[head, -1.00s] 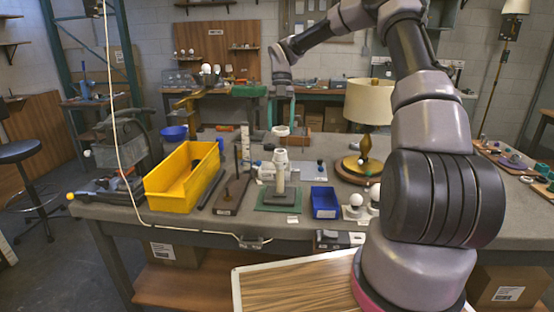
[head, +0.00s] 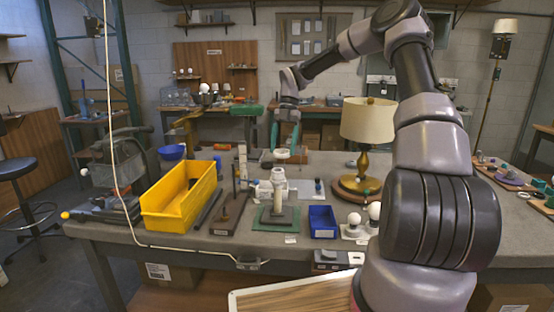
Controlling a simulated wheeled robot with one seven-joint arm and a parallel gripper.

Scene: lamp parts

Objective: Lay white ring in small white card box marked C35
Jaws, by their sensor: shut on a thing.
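My gripper (head: 284,146) reaches down over the back middle of the bench, with its two teal fingers shut on the white ring (head: 281,153). The ring is small in the head view and sits between the fingertips. It appears just above or behind the white lamp fitting (head: 278,177); I cannot tell its exact height over the bench. I cannot make out the small white card box marked C35, as no marking is readable at this size.
A yellow bin (head: 165,217) stands at the left of the workbench (head: 190,243). A blue bin (head: 322,221) is near the front edge. White bulbs (head: 354,219) stand beside it. A brass table lamp (head: 366,122) stands right of my gripper. An upright rod on a wooden base (head: 228,215) stands left of the fitting.

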